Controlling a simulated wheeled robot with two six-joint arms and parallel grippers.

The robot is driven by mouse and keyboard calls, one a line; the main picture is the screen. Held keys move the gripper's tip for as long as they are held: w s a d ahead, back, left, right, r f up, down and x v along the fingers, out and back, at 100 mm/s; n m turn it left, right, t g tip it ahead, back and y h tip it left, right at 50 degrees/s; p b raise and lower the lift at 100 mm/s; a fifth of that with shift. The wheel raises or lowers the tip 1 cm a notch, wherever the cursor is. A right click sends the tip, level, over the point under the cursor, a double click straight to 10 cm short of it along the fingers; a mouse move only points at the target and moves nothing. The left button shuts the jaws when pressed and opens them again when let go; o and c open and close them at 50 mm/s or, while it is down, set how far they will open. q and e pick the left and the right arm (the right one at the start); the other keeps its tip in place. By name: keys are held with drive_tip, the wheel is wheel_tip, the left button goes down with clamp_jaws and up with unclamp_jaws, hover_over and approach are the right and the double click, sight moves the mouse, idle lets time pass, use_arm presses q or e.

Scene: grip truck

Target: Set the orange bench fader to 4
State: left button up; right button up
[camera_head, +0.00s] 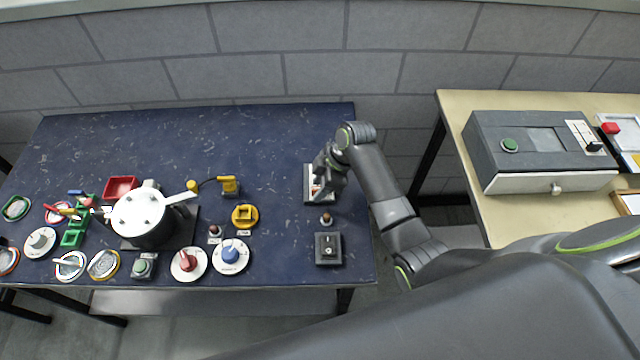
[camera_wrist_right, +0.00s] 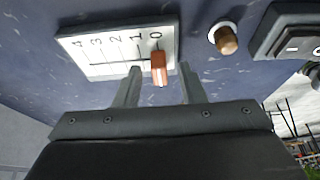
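The orange bench fader is a white panel (camera_wrist_right: 105,50) with a scale marked 0 to 4 and an orange knob (camera_wrist_right: 158,68). In the right wrist view the knob sits by the 0 end. In the head view the fader panel (camera_head: 309,170) lies near the right end of the blue bench, partly hidden by my right gripper (camera_head: 322,183). In the wrist view that gripper (camera_wrist_right: 160,84) is open, one finger on each side of the knob, with gaps showing. I cannot tell how deep the fingers reach. My left gripper is not in view.
On the blue bench (camera_head: 270,130), a brown-capped button (camera_head: 326,219) and a dark rocker switch (camera_head: 328,248) stand in front of the fader. Dials, a yellow plug (camera_head: 229,185) and a pot (camera_head: 145,225) stand to the left. Bare bench lies behind. A beige table (camera_head: 465,185) is at right.

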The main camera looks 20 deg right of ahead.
clamp_jaws()
drive_tip(key=w+b, duration=0.1)
drive_tip(key=w, duration=0.1)
drive_tip(key=w+d+b, duration=0.1)
drive_tip(key=w, duration=0.2)
drive_tip(key=w+d+b, duration=0.1)
drive_tip(key=w, duration=0.1)
drive_tip(key=shift+w+f+b, duration=0.2)
drive_tip(key=shift+w+b, duration=0.05)
drive_tip(key=shift+b, duration=0.05)
drive_tip(key=shift+w+d+r, duration=0.1)
drive_tip(key=shift+w+d, duration=0.05)
drive_tip(key=shift+w, duration=0.1)
drive_tip(key=shift+r, duration=0.25)
